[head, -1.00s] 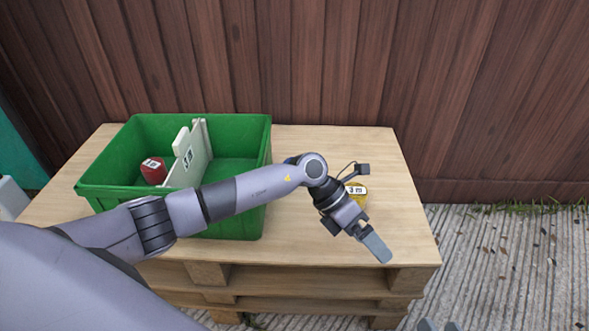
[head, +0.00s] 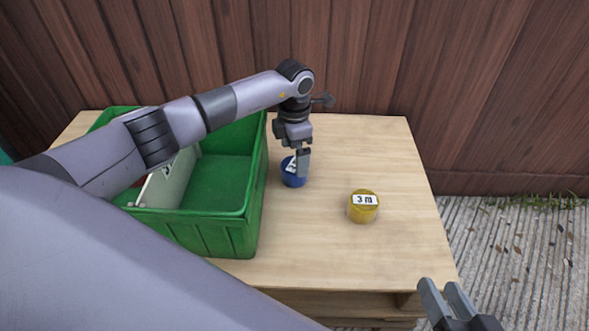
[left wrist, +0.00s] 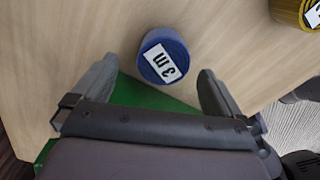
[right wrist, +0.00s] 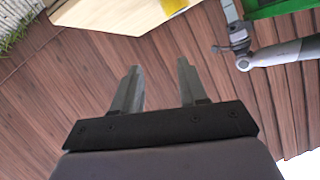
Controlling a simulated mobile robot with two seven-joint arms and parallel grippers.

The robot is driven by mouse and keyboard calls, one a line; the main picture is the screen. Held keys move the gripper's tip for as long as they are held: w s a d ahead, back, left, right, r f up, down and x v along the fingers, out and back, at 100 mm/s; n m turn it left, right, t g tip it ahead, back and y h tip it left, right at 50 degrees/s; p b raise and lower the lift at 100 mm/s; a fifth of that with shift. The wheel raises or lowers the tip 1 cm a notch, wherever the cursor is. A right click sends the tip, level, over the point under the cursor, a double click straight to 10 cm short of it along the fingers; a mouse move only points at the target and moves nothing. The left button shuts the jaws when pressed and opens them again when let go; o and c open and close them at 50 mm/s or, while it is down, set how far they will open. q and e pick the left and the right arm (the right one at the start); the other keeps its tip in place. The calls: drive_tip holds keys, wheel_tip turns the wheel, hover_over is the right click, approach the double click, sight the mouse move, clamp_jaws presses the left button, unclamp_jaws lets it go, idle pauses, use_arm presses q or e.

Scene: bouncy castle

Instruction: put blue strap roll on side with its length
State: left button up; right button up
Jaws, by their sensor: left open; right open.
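The blue strap roll (head: 291,178) stands on the pallet top just right of the green crate (head: 215,235). In the left wrist view the blue roll (left wrist: 165,52) shows a white "3 m" label. My left gripper (head: 303,170) points down at the roll, open, its fingers apart with the roll seen between and ahead of them. Contact cannot be told. A white divider (head: 165,187) splits the crate; its label is mostly hidden by my left arm. The right compartment is empty where visible. My right gripper (head: 445,290) is open and empty off the pallet's front right.
A yellow roll (head: 362,207) labelled "3 m" stands on the pallet top (head: 390,150), right of the blue one. A wooden wall (head: 480,90) rises behind. A sliver of a red roll (head: 137,183) shows in the crate's left compartment. The pallet's right side is clear.

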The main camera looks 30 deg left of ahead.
sight(294, 165)
use_arm(q)
drive_tip(key=f, duration=0.1)
drive_tip(key=f+b, duration=0.1)
drive_tip(key=f, duration=0.1)
drive_tip(key=f+b, duration=0.1)
drive_tip(key=f, duration=0.1)
drive_tip(key=shift+s+d, duration=0.15)
drive_tip(key=shift+s, duration=0.1)
drive_tip(key=shift+f, duration=0.25)
use_arm(e)
drive_tip(key=shift+s+d+n+t+h, duration=0.2)
drive_tip(key=shift+d+t, duration=0.1)
drive_tip(key=shift+d, duration=0.25)
drive_tip(key=shift+s+d+n+t+h, duration=0.2)
drive_tip(key=shift+d+t, duration=0.1)
drive_tip(key=shift+d, duration=0.2)
use_arm(q)
drive_tip(key=shift+c, duration=0.3)
drive_tip(key=shift+r, duration=0.1)
drive_tip(key=c, duration=1.3)
wheel_tip(294, 165, up, 10)
drive_tip(key=p, duration=0.3)
drive_tip(key=shift+w+p, duration=0.1)
drive_tip(key=shift+p, duration=0.3)
drive_tip(key=shift+r+p, duration=1.4)
drive_tip(key=shift+r, duration=3.65)
use_arm(e)
drive_tip(key=shift+r+m+g+h, duration=0.3)
drive_tip(key=shift+r+g+h, duration=0.1)
drive_tip(key=shift+g, duration=0.3)
